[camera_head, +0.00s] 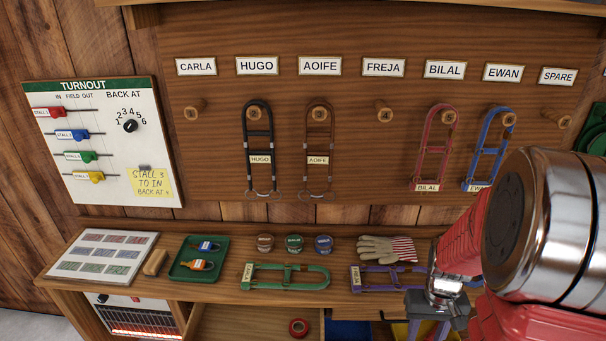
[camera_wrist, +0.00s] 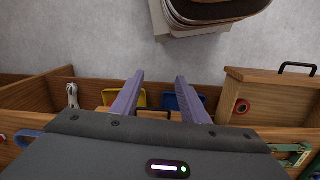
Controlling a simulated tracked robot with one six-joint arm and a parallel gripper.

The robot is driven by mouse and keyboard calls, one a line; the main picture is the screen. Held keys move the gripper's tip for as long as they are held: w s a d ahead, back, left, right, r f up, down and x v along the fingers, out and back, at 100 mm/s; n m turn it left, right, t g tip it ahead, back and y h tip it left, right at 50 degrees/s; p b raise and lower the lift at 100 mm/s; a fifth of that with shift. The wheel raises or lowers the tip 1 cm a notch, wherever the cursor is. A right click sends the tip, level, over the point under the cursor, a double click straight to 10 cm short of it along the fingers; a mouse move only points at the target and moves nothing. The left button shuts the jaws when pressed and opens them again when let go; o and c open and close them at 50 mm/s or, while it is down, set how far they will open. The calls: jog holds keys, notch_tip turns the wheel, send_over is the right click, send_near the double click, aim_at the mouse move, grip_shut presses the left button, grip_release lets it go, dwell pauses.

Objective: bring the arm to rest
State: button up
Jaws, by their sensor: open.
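My gripper (camera_wrist: 160,76) is open, with its two purple fingers apart and nothing between them in the wrist view. In the head view my gripper (camera_head: 428,328) is at the lower right, pointing down at the front of the bench, with its fingertips cut off by the picture edge. My red and silver arm fills the right side there. The purple halter (camera_head: 375,282) lies on the bench just left of and behind the gripper. Whether the gripper touches it is hard to tell.
The bench (camera_head: 215,292) holds a green halter (camera_head: 285,283), gloves (camera_head: 385,247), several tins and a green tray (camera_head: 180,272). Below are an open drawer with a red roll (camera_head: 298,327), and blue (camera_wrist: 190,100) and yellow (camera_wrist: 139,99) bins close by the fingers. Halters hang on pegs behind.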

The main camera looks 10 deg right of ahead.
jog(key=s+a+r+n+t, duration=0.1)
jog(key=s+a+r+t, duration=0.1)
jog(key=a+r, duration=0.8)
jog(key=s+a+r+n+t, duration=0.2)
jog(key=a+r+t, duration=0.2)
jog(key=a+r, duration=0.7)
notch_tip(320, 180, up, 3)
jog(key=shift+f+n, duration=0.2)
jog(key=shift+n, duration=0.1)
dwell(0.6)
